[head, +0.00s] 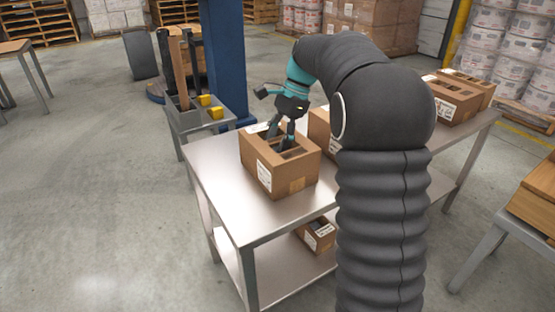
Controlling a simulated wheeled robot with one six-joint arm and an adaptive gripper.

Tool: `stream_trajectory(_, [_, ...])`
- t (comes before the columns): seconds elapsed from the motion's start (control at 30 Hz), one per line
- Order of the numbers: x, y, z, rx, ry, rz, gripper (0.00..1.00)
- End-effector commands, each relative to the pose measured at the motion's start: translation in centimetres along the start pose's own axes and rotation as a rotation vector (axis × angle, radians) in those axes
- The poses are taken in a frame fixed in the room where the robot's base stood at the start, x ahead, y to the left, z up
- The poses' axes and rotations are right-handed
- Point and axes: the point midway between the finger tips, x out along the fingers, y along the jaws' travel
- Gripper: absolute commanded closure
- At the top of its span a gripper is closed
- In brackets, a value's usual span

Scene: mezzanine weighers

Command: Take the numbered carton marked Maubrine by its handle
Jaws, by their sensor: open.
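Several brown cartons with white labels stand on a metal table (222,178). The labels are too small to read, so I cannot tell which is marked Maubrine. The nearest left carton (292,178) has openings in its top and a label on its front left corner. My gripper (281,141) is open and points down at the top of this carton. Its fingers are at the top openings; I cannot tell whether they touch the handle. A second carton (319,128) stands just behind, partly hidden by my arm. More cartons (454,99) stand at the table's far right end.
A small carton (318,236) lies on the table's lower shelf. A grey bin stand (186,120) with yellow blocks is beside a blue column (224,60). A wooden box (538,200) is on a right-hand table.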

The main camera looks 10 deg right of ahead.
Motion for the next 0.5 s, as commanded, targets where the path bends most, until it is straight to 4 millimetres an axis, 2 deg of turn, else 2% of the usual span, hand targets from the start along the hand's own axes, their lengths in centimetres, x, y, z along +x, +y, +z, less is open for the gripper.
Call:
stream_trajectory(0.27, [0.31,-0.01,0.0,0.0,0.001,-0.002,0.46])
stream_trajectory(0.5, [0.31,-0.01,-0.01,0.0,0.001,-0.001,1.0])
